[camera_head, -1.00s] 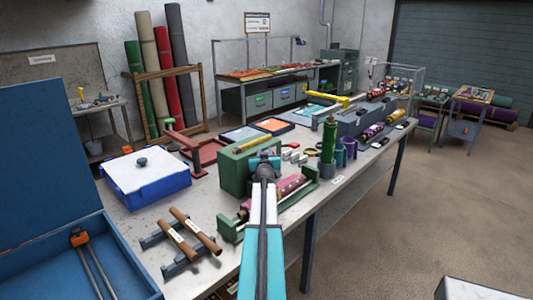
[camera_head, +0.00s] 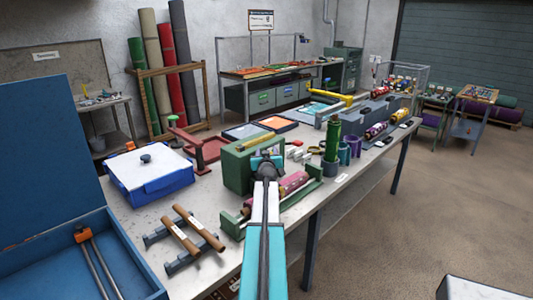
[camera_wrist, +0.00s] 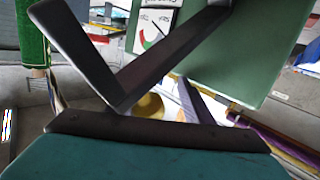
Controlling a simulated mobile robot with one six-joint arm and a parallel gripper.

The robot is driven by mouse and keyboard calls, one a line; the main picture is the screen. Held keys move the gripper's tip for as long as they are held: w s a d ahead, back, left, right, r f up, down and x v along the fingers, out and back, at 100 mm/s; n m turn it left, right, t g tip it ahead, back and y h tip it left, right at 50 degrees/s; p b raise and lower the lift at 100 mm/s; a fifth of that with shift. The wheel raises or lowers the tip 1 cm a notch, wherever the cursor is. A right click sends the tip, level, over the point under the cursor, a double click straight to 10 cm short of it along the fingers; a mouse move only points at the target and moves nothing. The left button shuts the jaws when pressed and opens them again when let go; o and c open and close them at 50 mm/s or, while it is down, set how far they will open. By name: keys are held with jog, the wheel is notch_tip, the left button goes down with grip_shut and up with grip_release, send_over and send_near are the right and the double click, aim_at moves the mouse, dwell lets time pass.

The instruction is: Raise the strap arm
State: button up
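No part is plainly labelled as the strap arm. A yellow bar (camera_head: 337,106) lies low over a grey fixture far along the bench. My gripper (camera_head: 266,166) is in front of a green machine (camera_head: 236,172), above a pink roll (camera_head: 293,183) in a green cradle. In the wrist view, two dark finger parts (camera_wrist: 135,55) spread in a V with a gap and nothing held between them. The machine's green panel and a gauge (camera_wrist: 153,28) show behind them.
A green roll (camera_head: 332,140) stands upright in a holder right of my gripper, beside several cups. A blue box with a white lid (camera_head: 146,168) and two brown rolls (camera_head: 190,230) are on the left. An open blue case (camera_head: 45,235) stands nearest.

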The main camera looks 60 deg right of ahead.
jog(key=shift+a+f, duration=0.1)
jog(key=b+v, duration=0.2)
jog(key=v, duration=1.1)
jog(key=shift+a+r, duration=0.25)
jog(key=shift+a, duration=0.1)
jog(key=shift+s+r, duration=0.1)
dwell(0.6)
